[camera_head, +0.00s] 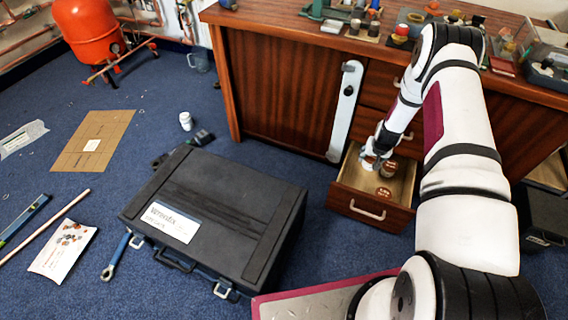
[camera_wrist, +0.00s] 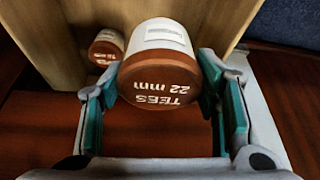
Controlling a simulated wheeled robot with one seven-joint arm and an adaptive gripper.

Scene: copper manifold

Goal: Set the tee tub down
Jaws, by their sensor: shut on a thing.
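The tee tub (camera_wrist: 162,75) is a white tub with a brown lid lettered "TEES 22 mm". In the wrist view it sits between the teal pads of my gripper (camera_wrist: 165,100), which is shut on it. In the head view my gripper (camera_head: 378,158) is over the open drawer (camera_head: 372,207) of the wooden cabinet, and the tub (camera_head: 389,168) shows beside the fingers. I cannot tell whether the tub touches the drawer floor.
A second brown-lidded tub (camera_wrist: 106,48) stands in the drawer; it also shows in the head view (camera_head: 383,192). A large black case (camera_head: 215,210) lies on the blue carpet left of the drawer. The cabinet top (camera_head: 290,22) holds many small items.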

